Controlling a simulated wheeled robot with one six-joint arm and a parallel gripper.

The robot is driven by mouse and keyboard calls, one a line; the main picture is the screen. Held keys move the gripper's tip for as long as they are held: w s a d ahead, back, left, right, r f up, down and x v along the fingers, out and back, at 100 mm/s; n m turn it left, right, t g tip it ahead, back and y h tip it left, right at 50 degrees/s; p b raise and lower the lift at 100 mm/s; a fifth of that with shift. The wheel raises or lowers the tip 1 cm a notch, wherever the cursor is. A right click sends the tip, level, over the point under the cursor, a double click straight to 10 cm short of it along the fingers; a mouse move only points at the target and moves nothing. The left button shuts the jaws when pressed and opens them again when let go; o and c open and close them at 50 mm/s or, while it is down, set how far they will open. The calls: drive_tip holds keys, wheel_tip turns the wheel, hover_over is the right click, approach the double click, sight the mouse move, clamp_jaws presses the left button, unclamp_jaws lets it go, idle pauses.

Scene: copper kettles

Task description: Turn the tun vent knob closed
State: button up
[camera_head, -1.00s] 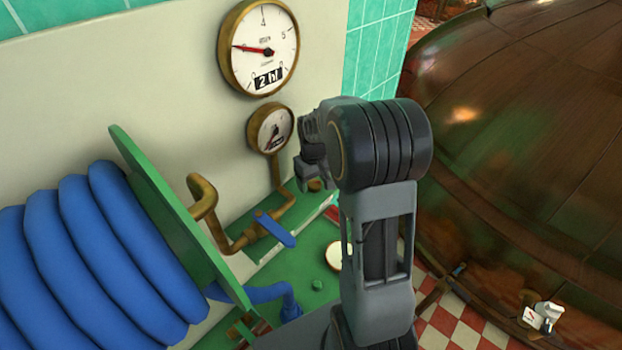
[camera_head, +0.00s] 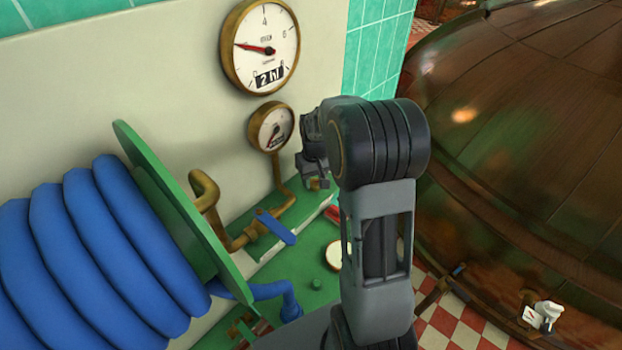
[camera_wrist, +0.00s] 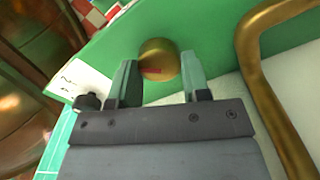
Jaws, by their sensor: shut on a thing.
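The tun vent knob (camera_wrist: 158,58) is a round brass knob with a red mark on its face, set on a green surface in the wrist view. My gripper (camera_wrist: 157,75) has a finger on each side of the knob and is shut on it. In the head view my gripper (camera_head: 316,183) is down at the small brass knob (camera_head: 316,184) beside the gauge pipe, and my arm hides part of this area.
A small gauge (camera_head: 270,128) and a brass pipe (camera_wrist: 262,70) stand close by. A blue lever (camera_head: 276,227) and a blue hose reel (camera_head: 90,250) are to the left. A large copper vessel (camera_head: 520,130) fills the right.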

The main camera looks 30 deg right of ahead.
sight(314, 181)
drive_tip(key=m, duration=0.5)
drive_tip(key=shift+f+m+b, duration=0.15)
drive_tip(key=shift+m+b, duration=0.15)
drive_tip(key=shift+b, duration=0.05)
drive_tip(key=shift+s+m, duration=0.1)
drive_tip(key=shift+m, duration=2.1)
drive_tip(key=o, duration=0.7)
drive_tip(key=shift+o, duration=1.2)
drive_tip(key=shift+d, duration=0.1)
wheel_tip(314, 181, up, 14)
drive_tip(key=b, duration=0.1)
